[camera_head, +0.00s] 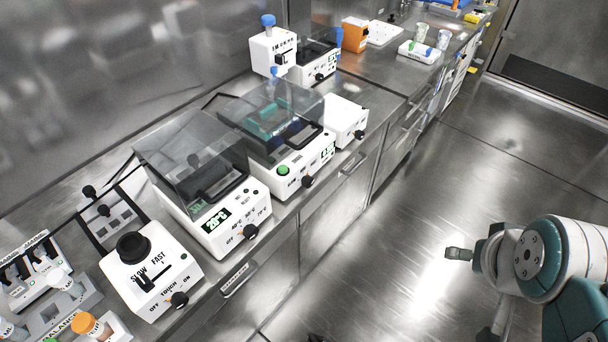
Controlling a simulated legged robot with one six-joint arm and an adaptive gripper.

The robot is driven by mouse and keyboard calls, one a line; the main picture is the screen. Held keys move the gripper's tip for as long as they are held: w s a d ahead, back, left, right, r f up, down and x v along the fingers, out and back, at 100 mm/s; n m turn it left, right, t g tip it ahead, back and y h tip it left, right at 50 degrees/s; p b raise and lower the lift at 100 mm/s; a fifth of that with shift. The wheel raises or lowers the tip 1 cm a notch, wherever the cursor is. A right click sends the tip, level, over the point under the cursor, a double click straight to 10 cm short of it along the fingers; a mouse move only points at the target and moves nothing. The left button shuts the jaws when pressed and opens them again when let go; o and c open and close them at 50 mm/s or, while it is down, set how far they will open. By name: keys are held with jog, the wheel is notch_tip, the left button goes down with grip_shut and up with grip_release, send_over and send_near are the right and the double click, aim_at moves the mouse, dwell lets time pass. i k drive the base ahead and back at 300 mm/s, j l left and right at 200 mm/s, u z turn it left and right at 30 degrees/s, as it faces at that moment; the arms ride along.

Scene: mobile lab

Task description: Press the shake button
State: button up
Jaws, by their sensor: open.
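No button can be read as the shake button at this size. A lidded device (279,180) in the middle of the bench has a round green button (283,170) and a dark knob on its front. A nearer lidded device (231,232) has a green-lit display and a dark front knob. A white mixer (135,272) marked SLOW, FAST, OFF, TOUCH and ON has a black round top. My gripper (472,294) is at lower right, over the floor and well away from the bench. Its fingers look spread and empty; the lower one is partly cut off by the frame.
Bottles and a balance crowd the bench's near left end. A white box (345,119), an orange box (355,34) and a white tray with cups (421,52) stand farther back. The bench edge runs diagonally. The metal floor (430,180) between bench and arm looks clear.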

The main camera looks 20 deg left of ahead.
aim_at(282, 169)
jog(key=u, duration=1.25)
